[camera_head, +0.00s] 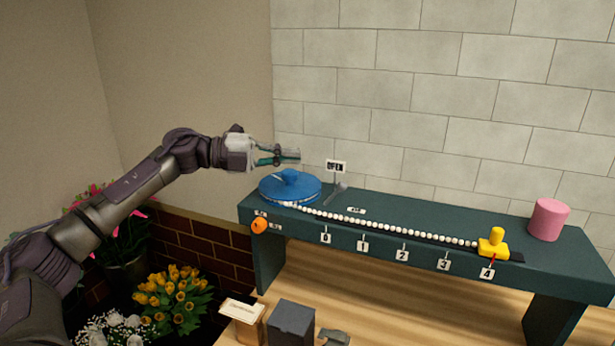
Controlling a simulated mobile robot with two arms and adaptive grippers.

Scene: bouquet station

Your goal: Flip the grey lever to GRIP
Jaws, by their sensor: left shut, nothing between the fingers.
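The grey lever (337,189) stands on top of the dark green bench, just right of the blue round disc (291,188). It is small and leans up to the right, below a sign (336,166) that reads OPEN. A small white label (356,210) lies to its front right; its text is too small to read surely. My left gripper (297,156) is shut and empty. It appears above the blue disc, up and left of the lever, and apart from it. My right gripper is not in view.
The green bench (410,197) carries a string of white beads (390,228), a yellow slider (493,243) near tag 4 and a pink cylinder (549,219). An orange knob (259,226) sits on its front left. A tiled wall rises behind; flowers (172,300) stand lower left.

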